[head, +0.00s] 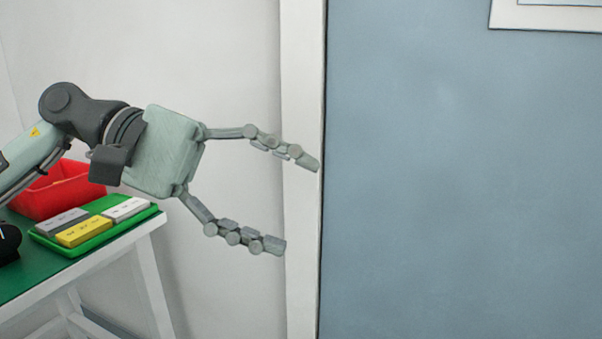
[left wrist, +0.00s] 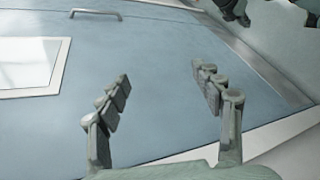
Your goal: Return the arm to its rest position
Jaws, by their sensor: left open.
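My left gripper (head: 300,206) is open and empty. In the head view its arm comes in from the left, and its fingers point right in front of the white door frame, beside a blue-grey door. In the left wrist view my left gripper (left wrist: 165,85) shows two spread fingers with nothing between them and the door behind. My right gripper is not in view.
A table (head: 30,275) with a green top and white legs stands at lower left. On it are a red bin (head: 62,190) and a green tray (head: 95,243) with grey, yellow and white blocks. The blue-grey door (head: 460,200) has a handle (left wrist: 97,13) and a window.

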